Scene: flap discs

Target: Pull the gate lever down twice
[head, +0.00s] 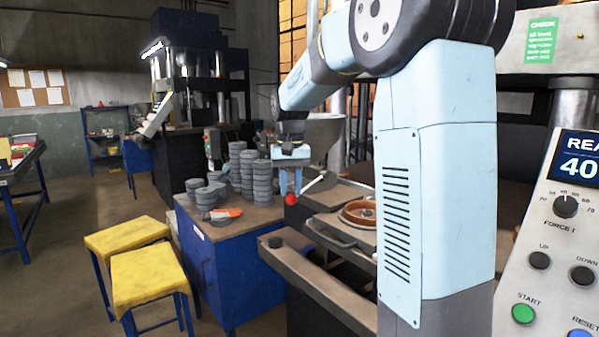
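The gate lever is a pale rod (314,184) ending in a red ball knob (291,199). It slopes down to the left, at the edge of the bench machine in the middle of the head view. My gripper (291,190) points down right at the knob. Its two light blue fingers stand apart, with a gap between them. The knob shows at the level of the fingertips and just below them. I cannot tell whether the fingers touch it or stand in front of it.
A metal hopper (318,134) stands behind my gripper. Stacks of grey discs (263,181) are on a blue cabinet (222,268) to the left. A round brown dish (360,212) sits right of the lever. A long tray (312,277) lies below. Two yellow stools (150,279) stand front left.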

